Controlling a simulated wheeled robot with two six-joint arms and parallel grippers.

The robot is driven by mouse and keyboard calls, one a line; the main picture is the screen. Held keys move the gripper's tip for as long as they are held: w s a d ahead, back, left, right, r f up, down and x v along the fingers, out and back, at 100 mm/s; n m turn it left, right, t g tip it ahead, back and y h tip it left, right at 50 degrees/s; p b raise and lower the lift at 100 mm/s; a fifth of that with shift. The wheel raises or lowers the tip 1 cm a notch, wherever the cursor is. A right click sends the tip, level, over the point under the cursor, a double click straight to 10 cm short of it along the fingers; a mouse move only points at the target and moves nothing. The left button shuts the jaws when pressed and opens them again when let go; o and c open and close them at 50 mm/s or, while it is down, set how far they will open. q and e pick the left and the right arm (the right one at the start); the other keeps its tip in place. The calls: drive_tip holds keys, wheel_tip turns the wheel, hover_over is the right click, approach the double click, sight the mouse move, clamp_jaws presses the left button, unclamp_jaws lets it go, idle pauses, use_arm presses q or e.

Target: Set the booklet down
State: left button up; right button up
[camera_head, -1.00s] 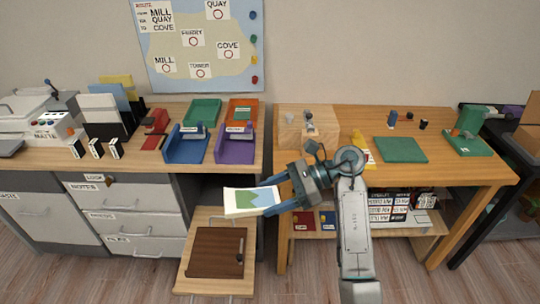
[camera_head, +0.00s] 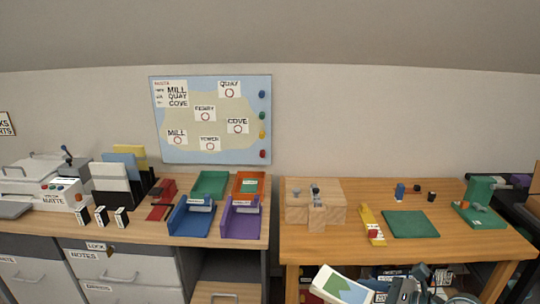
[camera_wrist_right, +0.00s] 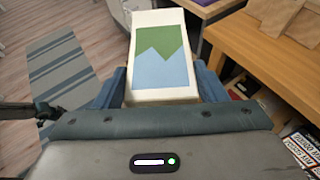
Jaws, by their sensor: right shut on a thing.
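The booklet (camera_head: 340,286) is white with a green and blue picture on its cover. It is at the bottom edge of the head view, in front of the right desk (camera_head: 330,243) and clear of its top. My right gripper (camera_head: 375,288) is shut on it, partly cut off by the frame. In the right wrist view the booklet (camera_wrist_right: 160,52) lies between the two blue fingers (camera_wrist_right: 163,88) and points away from the gripper. My left gripper is not in view.
The left desk holds blue (camera_head: 188,230) and purple (camera_head: 240,228) trays. Bare wood shows at the right desk's front.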

drive_tip(key=shift+s+a+f+m+t+h, duration=0.1)
drive_tip(key=shift+a+m+t+h, duration=0.05)
drive_tip(key=shift+m+t+h, duration=0.4)
drive_tip(key=shift+a+f+m+t+h, duration=0.1)
drive_tip(key=shift+m+t+h, duration=0.35)
drive_tip(key=shift+m, duration=0.2)
drive_tip(key=shift+d+r+m+t+h, duration=0.1)
drive_tip(key=shift+m+t+h, duration=0.5)
drive_tip(key=shift+m+h, duration=0.2)
drive_tip(key=shift+d+r+m+t+h, duration=0.15)
drive_tip(key=shift+d+m+t+h, duration=0.1)
drive_tip(key=shift+m+t+h, duration=0.35)
